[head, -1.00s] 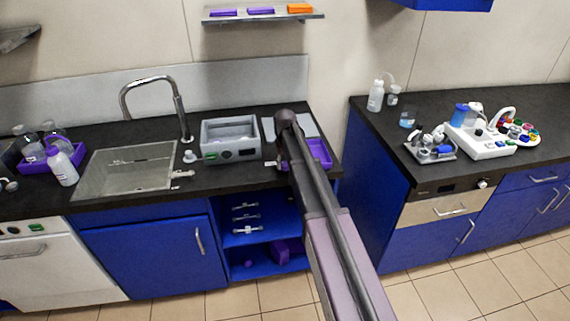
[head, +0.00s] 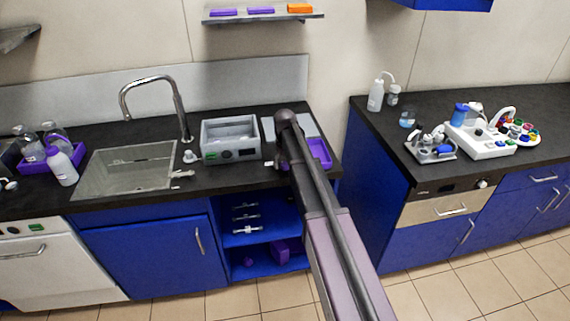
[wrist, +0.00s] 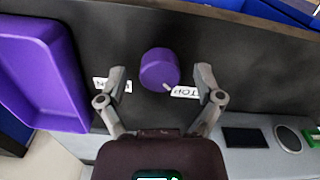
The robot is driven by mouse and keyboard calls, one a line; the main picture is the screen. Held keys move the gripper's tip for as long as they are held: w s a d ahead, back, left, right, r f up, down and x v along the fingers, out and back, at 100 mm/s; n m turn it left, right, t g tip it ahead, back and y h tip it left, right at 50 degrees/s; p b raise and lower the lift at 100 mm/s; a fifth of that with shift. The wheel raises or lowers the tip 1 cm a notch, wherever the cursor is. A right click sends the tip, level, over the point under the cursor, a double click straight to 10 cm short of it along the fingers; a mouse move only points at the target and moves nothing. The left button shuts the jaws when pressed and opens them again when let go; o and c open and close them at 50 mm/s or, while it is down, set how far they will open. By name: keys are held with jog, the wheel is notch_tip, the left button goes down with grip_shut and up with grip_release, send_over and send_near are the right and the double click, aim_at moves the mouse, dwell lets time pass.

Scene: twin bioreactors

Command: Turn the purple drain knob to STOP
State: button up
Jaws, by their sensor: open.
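The purple drain knob (wrist: 160,68) is on a dark surface near the middle of the wrist view. A short white pointer mark shows at its lower right edge, beside a white label (wrist: 185,91) whose upside-down letters are partly covered by a finger. Another white label (wrist: 101,83) lies left of the knob, mostly hidden by the other finger. My gripper (wrist: 161,73) is open, with one finger on each side of the knob and visible gaps between. The head view does not show the knob; my arm covers that area.
A purple tray (wrist: 40,70) lies close left in the wrist view; it also shows in the head view (head: 320,152). A grey box unit (head: 230,138) stands left of my arm, beside the sink (head: 125,168). Open blue shelves (head: 262,225) are below the counter.

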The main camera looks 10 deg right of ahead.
aim_at(285, 163)
jog(key=shift+m, duration=0.3)
jog(key=m, duration=0.8)
jog(key=shift+m, duration=0.3)
jog(key=m, duration=0.8)
jog(key=shift+m, duration=0.4)
notch_tip(285, 163, up, 14)
jog(key=p, duration=1.4)
jog(key=s+f+n+b, duration=0.1)
jog(key=s+n, duration=1.4)
jog(key=s, duration=1.2)
jog(key=shift+s+d+f+b, duration=0.2)
jog(key=shift+s+f+b, duration=0.15)
jog(key=shift+f+b, duration=0.05)
